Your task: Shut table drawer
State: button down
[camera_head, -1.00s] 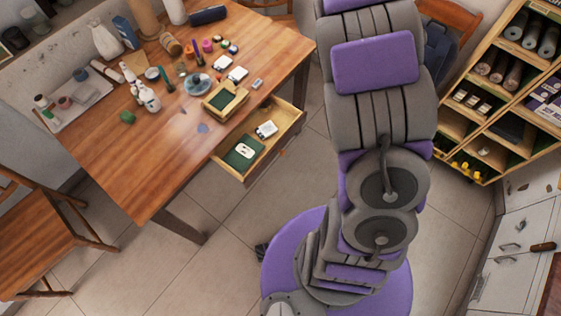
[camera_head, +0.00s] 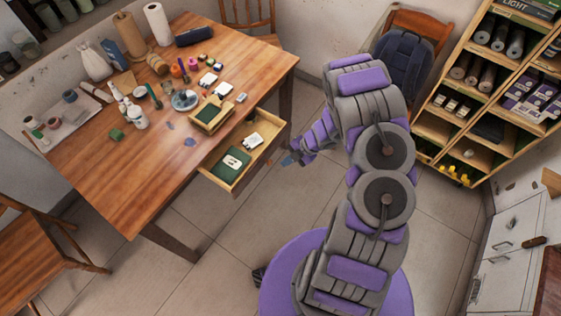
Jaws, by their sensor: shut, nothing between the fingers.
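The wooden table (camera_head: 110,188) stands at the left with many things on top. Its drawer (camera_head: 262,151) is pulled out from the front side, toward the lower right. In the drawer lie a dark green item with a white patch (camera_head: 231,163) and a small white item (camera_head: 252,140). My gripper (camera_head: 287,161) is small in view, at the end of my purple and grey arm. It is shut and empty, just right of the drawer front; I cannot tell whether it touches it.
A wooden chair (camera_head: 40,250) stands at the lower left, another chair (camera_head: 420,30) with a dark blue backpack (camera_head: 403,58) at the back. A shelf unit (camera_head: 440,130) and white cabinet (camera_head: 505,265) line the right. The tiled floor (camera_head: 225,235) before the table is clear.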

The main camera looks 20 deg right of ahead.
jog(key=b, duration=0.2)
send_near(258, 171)
notch_tip(258, 171, down, 3)
jog(key=s, duration=0.2)
jog(key=shift+w+a+f, duration=0.15)
jog(key=shift+w+a, duration=1.2)
jog(key=shift+w, duration=0.05)
